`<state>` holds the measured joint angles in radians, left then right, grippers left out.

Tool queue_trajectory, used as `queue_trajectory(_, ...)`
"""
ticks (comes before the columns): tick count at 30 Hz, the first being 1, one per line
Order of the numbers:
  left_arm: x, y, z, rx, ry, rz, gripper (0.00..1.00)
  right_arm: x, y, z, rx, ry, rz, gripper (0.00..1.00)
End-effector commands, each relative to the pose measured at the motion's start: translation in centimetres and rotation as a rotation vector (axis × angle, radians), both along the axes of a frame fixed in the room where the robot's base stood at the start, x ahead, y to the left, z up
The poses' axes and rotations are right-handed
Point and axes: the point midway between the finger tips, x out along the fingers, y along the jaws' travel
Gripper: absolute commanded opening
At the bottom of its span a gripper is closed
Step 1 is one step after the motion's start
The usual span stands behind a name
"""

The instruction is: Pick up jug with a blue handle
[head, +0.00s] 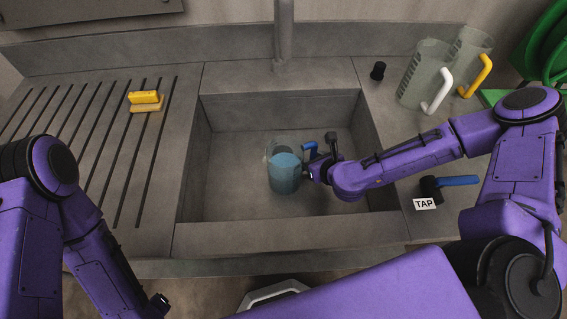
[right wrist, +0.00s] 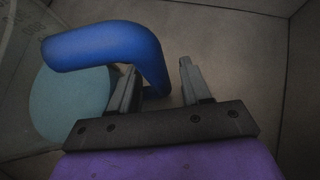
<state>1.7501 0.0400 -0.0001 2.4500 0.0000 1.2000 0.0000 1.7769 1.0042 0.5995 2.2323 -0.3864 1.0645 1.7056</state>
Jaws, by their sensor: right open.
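The clear jug (head: 284,178) with a blue handle (head: 310,147) stands upright in the sink, with pale blue contents. In the right wrist view the blue handle (right wrist: 100,46) arches over from the left and bends down between the fingers in the picture. My right gripper (head: 321,160) is at the jug's right side, by the handle. Its two fingers (right wrist: 158,85) are apart and not closed on the handle. Whether a finger touches the handle is unclear.
Two clear jugs, one white-handled (head: 422,75) and one yellow-handled (head: 470,60), stand on the right counter. A blue lever (head: 458,181) lies beside a TAP label (head: 425,203). The sink walls (head: 197,150) surround the jug.

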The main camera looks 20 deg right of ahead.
Motion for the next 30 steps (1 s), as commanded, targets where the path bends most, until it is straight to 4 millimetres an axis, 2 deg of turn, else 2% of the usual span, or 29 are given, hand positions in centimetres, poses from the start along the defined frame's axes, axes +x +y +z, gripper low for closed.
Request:
queue_trajectory(5,0.0,0.0,0.0,0.0,0.0,0.0,0.64,-0.2,-0.5,0.0,0.001,-0.001,-0.012,0.48)
queue_trajectory(8,0.0,0.0,0.0,0.0,0.0,0.0,0.64,-0.3,-0.8,0.0,0.0,-0.001,-0.018,0.19)
queue_trajectory(9,0.0,0.0,0.0,0.0,0.0,0.0,0.64,-0.4,-0.8,0.0,0.001,-0.001,-0.019,0.06)
queue_trajectory(10,0.0,0.0,0.0,0.0,0.0,0.0,0.64,-0.4,-0.9,0.0,0.0,-0.001,-0.02,0.0)
queue_trajectory(23,0.0,0.0,0.1,0.0,0.0,0.0,0.64,-0.1,-0.6,0.7,0.001,-0.005,-0.014,0.0)
queue_trajectory(26,0.0,0.0,0.2,0.0,0.0,0.0,0.64,-0.1,-0.6,2.0,0.003,-0.007,-0.016,0.0)
queue_trajectory(30,0.0,0.0,0.5,0.0,0.0,0.0,0.64,0.0,-0.6,5.1,0.004,-0.01,-0.017,0.0)
